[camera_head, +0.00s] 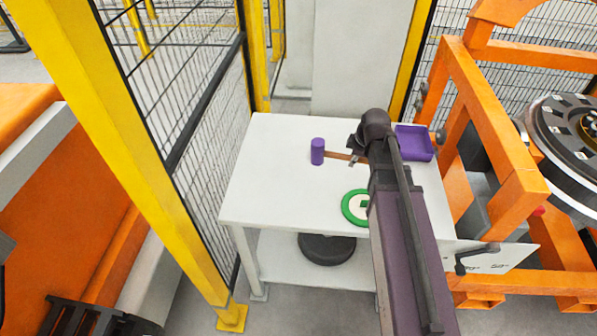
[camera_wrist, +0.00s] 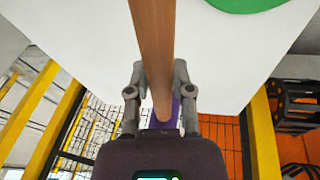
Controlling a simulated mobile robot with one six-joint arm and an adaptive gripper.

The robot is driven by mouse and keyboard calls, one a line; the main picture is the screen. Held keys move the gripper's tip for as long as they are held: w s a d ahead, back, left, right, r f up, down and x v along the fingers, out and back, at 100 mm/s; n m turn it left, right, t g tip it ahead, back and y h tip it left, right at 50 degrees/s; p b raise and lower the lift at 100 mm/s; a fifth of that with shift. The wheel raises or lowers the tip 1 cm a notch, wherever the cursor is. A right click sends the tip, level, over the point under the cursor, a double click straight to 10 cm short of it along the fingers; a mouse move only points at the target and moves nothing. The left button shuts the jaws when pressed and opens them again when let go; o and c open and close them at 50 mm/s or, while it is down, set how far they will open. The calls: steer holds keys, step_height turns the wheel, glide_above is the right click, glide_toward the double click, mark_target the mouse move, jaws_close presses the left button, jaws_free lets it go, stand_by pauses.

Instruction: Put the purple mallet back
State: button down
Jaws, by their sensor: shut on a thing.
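The purple mallet has a purple cylindrical head (camera_head: 317,151) and a brown wooden handle (camera_head: 338,156). It is over the back middle of the white table (camera_head: 280,190), head to the left in the head view. My gripper (camera_head: 354,158) is shut on the handle. In the wrist view the handle (camera_wrist: 154,40) runs between the two fingers of my gripper (camera_wrist: 159,92), and a little of the purple head shows beyond them. I cannot tell the gap between mallet and table. A purple tray (camera_head: 414,142) is at the table's right back corner, right of my gripper.
A green ring-shaped disc (camera_head: 355,207) lies on the table, partly hidden by my arm. A dark round thing (camera_head: 327,248) is on the lower shelf. Yellow-framed mesh fence (camera_head: 185,90) stands at left, an orange frame (camera_head: 490,120) at right. The table's left part is clear.

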steer(key=shift+n, duration=0.8)
steer(key=s+f, duration=0.1)
steer(key=s+a+f+b, duration=0.1)
steer(key=s+b, duration=0.1)
steer(key=shift+s+a+f, duration=0.15)
steer(key=shift+a+f, duration=0.2)
steer(key=shift+f, duration=0.05)
steer(key=w+a, duration=0.1)
steer(key=w, duration=0.3)
steer(key=w+a+f, duration=0.1)
steer(key=w, duration=0.4)
steer(key=w+a+b, duration=0.1)
steer(key=w+a, duration=0.1)
steer(key=w, duration=0.3)
steer(key=shift+w+a+f, duration=0.1)
steer(key=shift+f, duration=0.1)
steer(key=shift+w, duration=0.1)
steer(key=shift+w+a, duration=0.1)
steer(key=shift+w, duration=0.15)
steer(key=shift+w+f+b, duration=0.3)
steer(key=shift+f+b, duration=0.3)
steer(key=shift+b, duration=0.1)
steer(key=shift+f+b, duration=1.25)
steer(key=shift+f+b, duration=0.4)
steer(key=shift+b, duration=0.05)
